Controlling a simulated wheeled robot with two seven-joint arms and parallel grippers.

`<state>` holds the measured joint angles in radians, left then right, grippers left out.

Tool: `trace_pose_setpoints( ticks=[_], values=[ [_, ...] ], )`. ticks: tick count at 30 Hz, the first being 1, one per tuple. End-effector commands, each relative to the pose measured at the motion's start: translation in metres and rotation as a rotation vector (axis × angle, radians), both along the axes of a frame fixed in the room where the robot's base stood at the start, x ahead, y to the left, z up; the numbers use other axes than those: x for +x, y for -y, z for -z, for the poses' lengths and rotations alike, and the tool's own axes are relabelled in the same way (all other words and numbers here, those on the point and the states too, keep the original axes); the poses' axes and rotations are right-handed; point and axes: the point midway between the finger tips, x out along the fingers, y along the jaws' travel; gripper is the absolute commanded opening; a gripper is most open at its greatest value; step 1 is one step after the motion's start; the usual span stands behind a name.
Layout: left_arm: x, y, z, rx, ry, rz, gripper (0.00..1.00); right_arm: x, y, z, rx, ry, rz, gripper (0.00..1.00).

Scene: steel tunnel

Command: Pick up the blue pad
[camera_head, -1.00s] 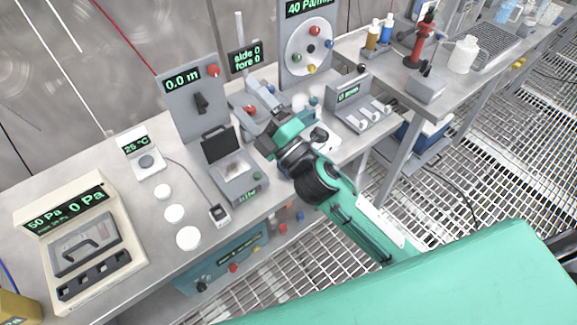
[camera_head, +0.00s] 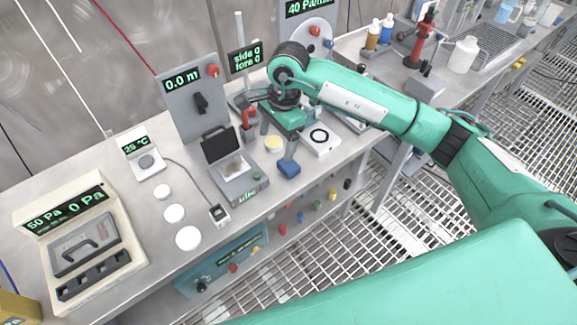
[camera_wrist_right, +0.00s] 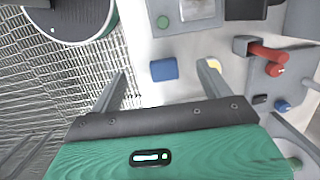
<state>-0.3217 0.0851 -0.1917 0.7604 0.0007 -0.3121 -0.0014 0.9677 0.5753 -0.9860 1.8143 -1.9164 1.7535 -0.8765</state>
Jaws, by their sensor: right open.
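The blue pad (camera_head: 289,169) is a small blue block near the front edge of the steel bench, right of the small grey device with a raised black lid. In the right wrist view the blue pad (camera_wrist_right: 164,69) appears between the two finger ends. My right gripper (camera_head: 278,145) points down over the bench with its jaws open. In the wrist view the right gripper (camera_wrist_right: 163,70) has nothing clamped between its fingers. One finger overlaps the pad's upper side in the head view; I cannot tell whether they touch. My left gripper is out of view.
The lidded grey device (camera_head: 240,180) stands left of the pad. A white box with a black ring (camera_head: 320,138) lies to the right, and a yellow round piece (camera_head: 274,144) lies behind. White discs (camera_head: 175,214) lie farther left. A grated floor lies beyond the bench edge.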

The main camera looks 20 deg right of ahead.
Motion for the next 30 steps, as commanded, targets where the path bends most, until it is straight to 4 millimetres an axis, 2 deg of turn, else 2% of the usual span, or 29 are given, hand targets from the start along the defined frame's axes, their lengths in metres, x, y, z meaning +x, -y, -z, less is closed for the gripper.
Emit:
trace_pose_setpoints(
  ticks=[1,3,6,8,18,26,30],
  values=[
    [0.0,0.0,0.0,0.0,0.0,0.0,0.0,0.006,0.013,-0.004,-0.059,0.011,-0.001,0.8],
    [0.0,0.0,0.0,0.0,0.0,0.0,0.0,0.01,0.026,-0.006,-0.119,0.018,0.0,0.8],
    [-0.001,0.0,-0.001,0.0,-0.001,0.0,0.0,0.013,0.035,-0.004,-0.162,0.02,0.002,0.8],
    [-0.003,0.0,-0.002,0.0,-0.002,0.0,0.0,0.013,0.037,0.004,-0.168,0.018,0.001,0.8],
    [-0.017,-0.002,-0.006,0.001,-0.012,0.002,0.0,0.013,0.036,0.065,-0.164,0.018,0.002,0.8],
    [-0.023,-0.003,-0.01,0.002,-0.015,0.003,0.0,0.014,0.035,0.084,-0.162,0.018,0.003,0.8],
    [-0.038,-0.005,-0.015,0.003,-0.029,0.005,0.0,0.015,0.034,0.103,-0.162,0.016,0.002,0.8]
  ],
)
